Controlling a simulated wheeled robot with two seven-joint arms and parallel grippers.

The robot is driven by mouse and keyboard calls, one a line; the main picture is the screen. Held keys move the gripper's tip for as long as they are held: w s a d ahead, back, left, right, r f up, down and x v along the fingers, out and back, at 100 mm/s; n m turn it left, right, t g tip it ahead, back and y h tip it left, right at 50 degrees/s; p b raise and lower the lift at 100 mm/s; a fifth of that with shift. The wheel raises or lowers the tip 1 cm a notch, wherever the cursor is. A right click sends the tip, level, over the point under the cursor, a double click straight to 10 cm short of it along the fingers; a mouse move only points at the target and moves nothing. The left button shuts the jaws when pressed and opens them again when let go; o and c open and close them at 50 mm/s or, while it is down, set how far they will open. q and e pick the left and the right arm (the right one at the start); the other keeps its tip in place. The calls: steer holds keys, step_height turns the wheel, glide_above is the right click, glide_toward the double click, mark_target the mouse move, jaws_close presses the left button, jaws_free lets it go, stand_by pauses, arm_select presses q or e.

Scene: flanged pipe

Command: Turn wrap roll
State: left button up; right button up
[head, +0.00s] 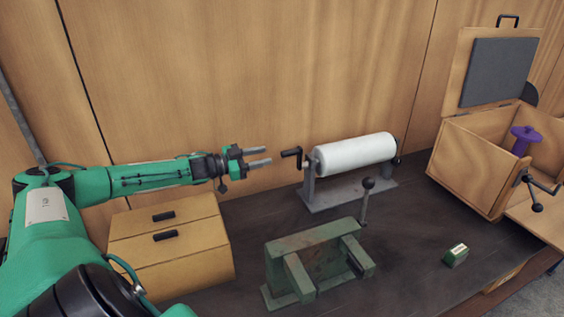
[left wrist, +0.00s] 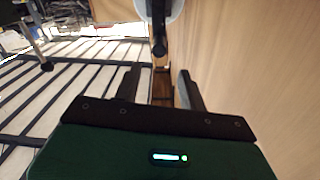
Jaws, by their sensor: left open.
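The white wrap roll (head: 356,152) lies level on a grey metal stand (head: 345,193) at the back of the dark table. A black crank handle (head: 293,152) sticks out of its left end. My left gripper (head: 262,157) comes in from the left, open and empty, with its fingers pointing at the crank and a small gap between them. In the left wrist view the open fingers (left wrist: 158,92) frame the black crank handle (left wrist: 160,48), with the white roll end (left wrist: 172,8) beyond it at the top. My right gripper is not in view.
A wooden drawer box (head: 170,245) stands below my left arm. A green vise-like fixture (head: 318,258) with an upright lever (head: 366,200) stands in front of the roll. A small green box (head: 455,255) lies at the right. An open wooden crate (head: 470,165) holds a purple flanged piece (head: 524,138).

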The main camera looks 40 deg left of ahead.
mark_target(282, 155)
arm_select(q)
steer(key=shift+f+p+x, duration=0.15)
steer(key=shift+p+x, duration=0.25)
steer(key=shift+x, duration=0.85)
steer(key=shift+f+p+x, duration=0.2)
steer(key=shift+p+x, duration=0.15)
steer(key=shift+x, duration=0.9)
steer(key=shift+f+p+x, duration=0.15)
steer(key=shift+p+x, duration=0.25)
steer(key=shift+x, duration=0.85)
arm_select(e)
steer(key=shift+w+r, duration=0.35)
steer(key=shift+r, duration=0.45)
arm_select(q)
steer(key=shift+d, duration=0.1)
jaws_close()
